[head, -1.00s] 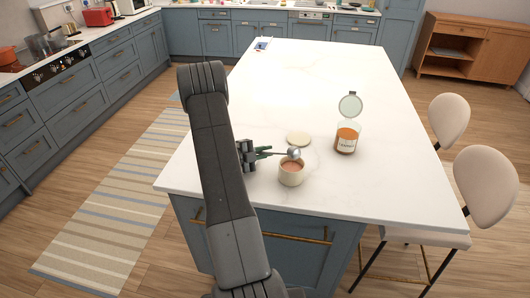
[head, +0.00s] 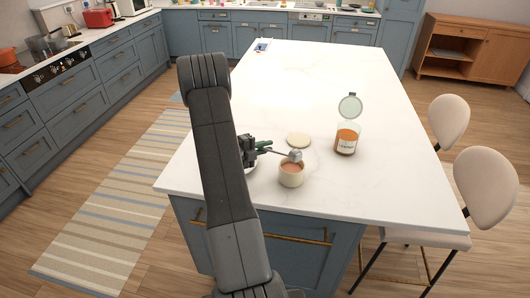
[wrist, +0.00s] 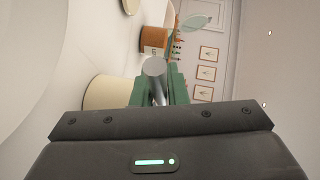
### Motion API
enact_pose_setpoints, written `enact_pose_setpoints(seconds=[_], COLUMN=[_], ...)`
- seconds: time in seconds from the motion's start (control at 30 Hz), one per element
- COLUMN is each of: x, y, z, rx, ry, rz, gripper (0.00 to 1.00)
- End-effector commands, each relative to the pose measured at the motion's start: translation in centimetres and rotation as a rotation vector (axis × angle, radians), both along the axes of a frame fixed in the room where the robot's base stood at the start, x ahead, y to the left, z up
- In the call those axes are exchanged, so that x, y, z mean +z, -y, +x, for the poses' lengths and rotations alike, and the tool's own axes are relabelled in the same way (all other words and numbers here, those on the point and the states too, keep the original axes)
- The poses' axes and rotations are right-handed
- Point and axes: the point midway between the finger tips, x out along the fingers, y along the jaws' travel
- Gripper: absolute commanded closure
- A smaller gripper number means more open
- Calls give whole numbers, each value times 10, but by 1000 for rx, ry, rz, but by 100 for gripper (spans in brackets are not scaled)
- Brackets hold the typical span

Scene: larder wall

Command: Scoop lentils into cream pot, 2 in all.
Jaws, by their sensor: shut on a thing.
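The cream pot (head: 291,179) stands upright and open on the white island, with reddish-brown contents showing inside. In the wrist view the cream pot (wrist: 104,92) is left of the fingers. My gripper (head: 262,147) is shut on the handle of a metal scoop (head: 295,156), whose bowl is over the pot's rim. In the wrist view the green fingers of my gripper (wrist: 158,88) flank the scoop (wrist: 154,68); whether it holds lentils is hidden.
A round cream lid (head: 298,139) lies flat behind the pot. A small pale item partly shows beneath my gripper. The rest of the island top (head: 300,75) is mostly clear. Two pale chairs (head: 486,184) stand along its right side.

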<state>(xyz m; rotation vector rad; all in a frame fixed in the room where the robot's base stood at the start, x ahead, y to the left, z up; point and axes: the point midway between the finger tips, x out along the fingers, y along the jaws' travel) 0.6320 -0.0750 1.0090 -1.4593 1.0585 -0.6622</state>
Motion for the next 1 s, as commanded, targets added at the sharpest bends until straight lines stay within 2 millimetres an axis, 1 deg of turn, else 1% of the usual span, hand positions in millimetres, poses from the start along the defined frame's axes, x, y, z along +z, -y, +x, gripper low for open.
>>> enact_pose_setpoints(seconds=[0.1,0.37,0.57,0.7,0.83,1.0], x=[10,23,35,47,57,66], y=[1,2,6,9,11,16], z=[-1,-5,-12,-18,-23,-32], rx=[0,0,0,1,2,2], ry=[89,209,382,499,600,710], rz=[47,108,196,254,306,361], gripper=[100,100,100,100,100,100])
